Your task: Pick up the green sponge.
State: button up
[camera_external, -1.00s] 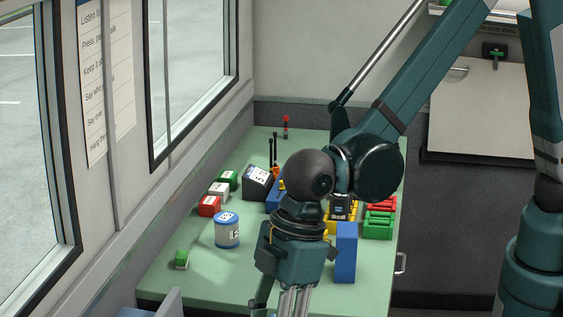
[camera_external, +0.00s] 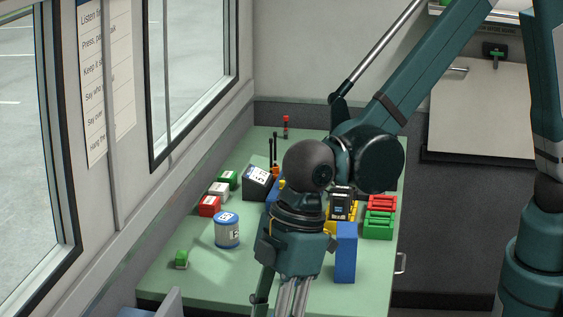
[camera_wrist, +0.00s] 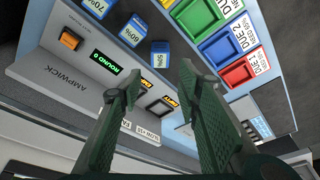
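The block does not show in the wrist view.
Red, white and green boxes (camera_external: 209,206) line the window side. A tall blue block (camera_external: 345,252) is right of my wrist. The wrist view shows a grey console (camera_wrist: 75,90) and coloured trays (camera_wrist: 218,47).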

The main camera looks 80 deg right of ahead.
notch_tip(320, 180, up, 3)
jog(key=m+g+h+p, duration=0.15)
jog(key=m+h, duration=0.55)
jog(key=m, duration=1.8)
send_over(182, 259)
jog(key=a, duration=0.1)
notch_tip(182, 259, down, 9)
jog(key=shift+w, duration=0.15)
jog(key=shift+a+f, duration=0.1)
jog(key=shift+f, duration=0.1)
jog(key=shift+x, duration=1.2)
